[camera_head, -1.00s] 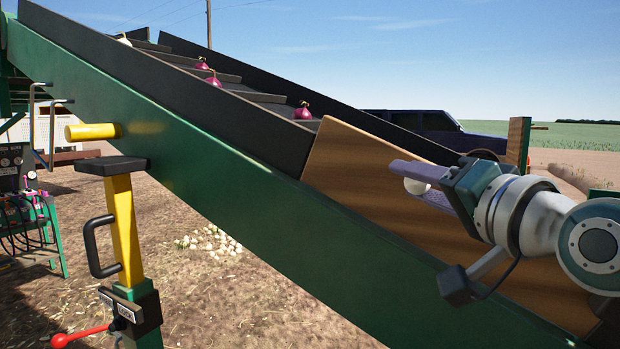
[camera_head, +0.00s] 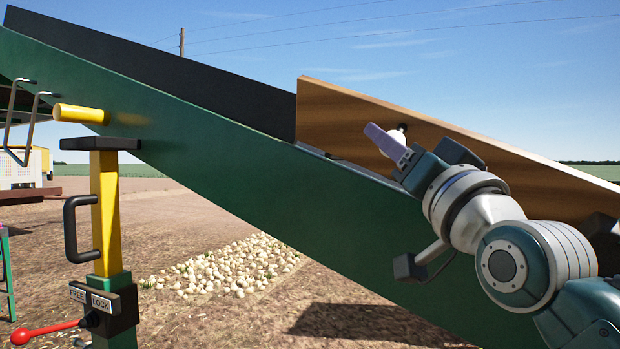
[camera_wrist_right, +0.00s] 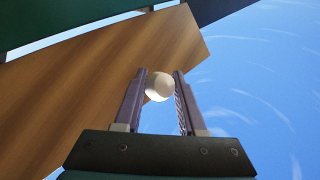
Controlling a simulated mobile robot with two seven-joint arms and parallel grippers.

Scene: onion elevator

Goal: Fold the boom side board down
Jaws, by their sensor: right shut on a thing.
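The wooden side board (camera_head: 340,110) stands along the upper edge of the green boom (camera_head: 230,165) in the head view, its left end next to the black side wall. It fills the left of the right wrist view (camera_wrist_right: 80,90). My right gripper (camera_head: 394,143) is at the board's near face, shut on a round white knob (camera_wrist_right: 159,86) that sits between its fingertips in the right wrist view. In the head view the fingers partly hide the knob. My left gripper is not in view.
A yellow post with a black handle (camera_head: 72,228) stands at the left, with a FREE/LOCK box and red lever (camera_head: 45,333). A yellow peg (camera_head: 80,114) sticks out from the boom. A pile of pale onions (camera_head: 225,268) lies on the ground beyond.

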